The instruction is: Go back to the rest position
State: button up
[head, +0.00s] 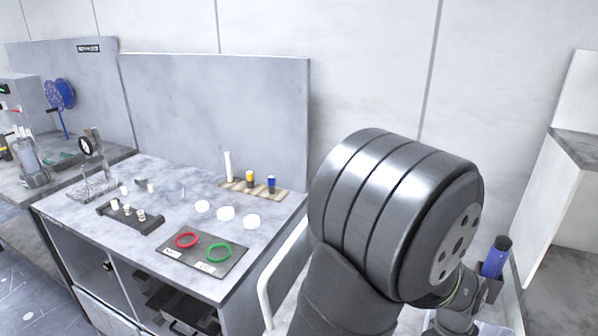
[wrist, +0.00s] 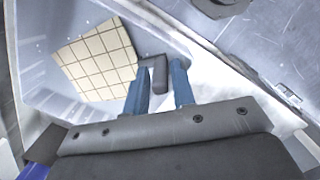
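My gripper (wrist: 160,68) shows in the wrist view with its two blue fingers spread apart. A dark grey hook-shaped piece (wrist: 159,75) appears between and beyond the fingertips. I see a gap between it and the right finger, and contact with the left finger cannot be told. In the head view, my dark arm fills the lower right, to the right of the grey workbench (head: 275,215). The arm hides the fingers there.
The bench bears a dark mat (head: 205,266) with a red ring (head: 187,240) and a green ring (head: 219,252), white discs (head: 226,214), and a small-bottle rack (head: 262,190). A blue cylinder (head: 495,257) stands beside my arm. A tan gridded panel (wrist: 97,62) shows in the wrist view.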

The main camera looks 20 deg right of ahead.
jog(key=shift+f, duration=0.35)
jog(key=shift+r, duration=1.85)
jog(key=shift+f, duration=0.1)
